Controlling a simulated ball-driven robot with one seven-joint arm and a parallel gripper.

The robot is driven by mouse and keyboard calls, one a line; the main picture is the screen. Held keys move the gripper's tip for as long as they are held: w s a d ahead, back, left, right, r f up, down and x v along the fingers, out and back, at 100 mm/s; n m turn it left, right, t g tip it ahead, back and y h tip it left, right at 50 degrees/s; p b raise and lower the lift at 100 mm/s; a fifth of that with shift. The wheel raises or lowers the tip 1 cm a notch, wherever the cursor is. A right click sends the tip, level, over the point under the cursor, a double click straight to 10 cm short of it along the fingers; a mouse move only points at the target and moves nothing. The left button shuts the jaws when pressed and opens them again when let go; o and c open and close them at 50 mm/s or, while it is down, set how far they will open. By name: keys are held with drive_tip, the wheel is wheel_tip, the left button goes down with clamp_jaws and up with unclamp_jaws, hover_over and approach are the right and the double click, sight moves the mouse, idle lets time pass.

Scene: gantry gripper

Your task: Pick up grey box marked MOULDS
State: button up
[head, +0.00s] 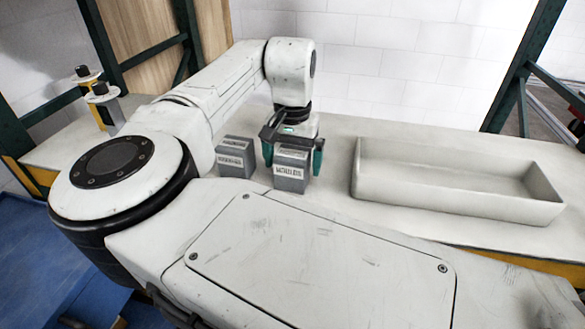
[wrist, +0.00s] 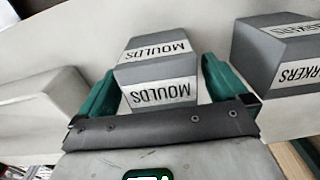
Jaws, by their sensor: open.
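The grey box marked MOULDS (head: 291,171) stands on the white shelf in the head view, with white labels on its top and front. In the wrist view the MOULDS box (wrist: 157,76) lies between the two green fingers. My gripper (head: 293,157) is open, with one finger on each side of the box. In the wrist view my gripper (wrist: 158,88) shows its fingers alongside the box, and I cannot tell whether either touches it. The box's lower part is hidden by the gripper body in the wrist view.
A second grey box, marked MARKERS (wrist: 275,55), stands close beside it; it also shows in the head view (head: 236,157). A long white tray (head: 450,200) stands on the shelf (head: 340,135) to the right. Two bottle-like items (head: 103,105) stand at the far left. Dark green posts frame the shelf.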

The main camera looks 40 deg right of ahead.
drive_tip(key=shift+f, duration=0.15)
drive_tip(key=c, duration=1.2)
drive_tip(key=shift+c, duration=0.2)
